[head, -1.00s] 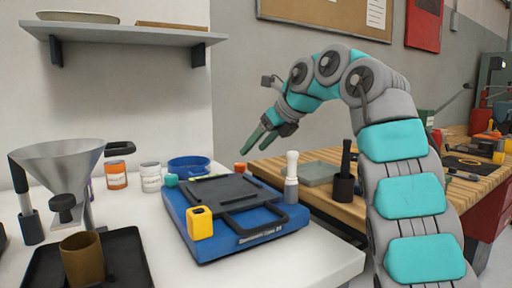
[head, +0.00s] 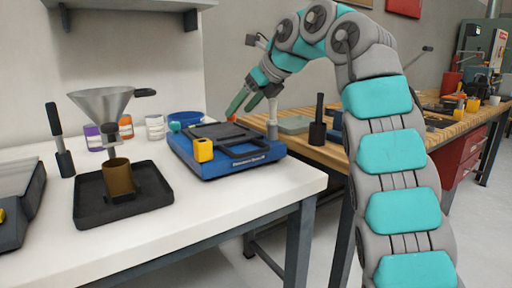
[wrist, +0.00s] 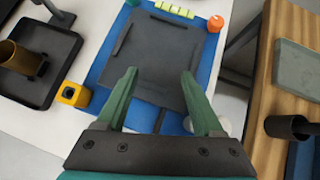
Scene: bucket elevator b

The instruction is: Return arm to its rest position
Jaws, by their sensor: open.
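My gripper (head: 244,101) is open and empty, with two green fingers spread apart. In the head view it hangs above the right back part of the blue device (head: 240,166) on the white table. In the wrist view the open fingers (wrist: 160,90) point over the dark plate (wrist: 155,60) of that device, with nothing between them. My arm arches up from the right of the head view and bends down to the left.
A yellow block (head: 203,150) sits on the device's front corner. A funnel (head: 101,103) stands over a brown cup (head: 118,177) on a black tray (head: 90,215). Paint jars stand behind. A wooden bench (head: 335,153) is at right, holding a black cylinder (head: 318,133). Open floor lies in front.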

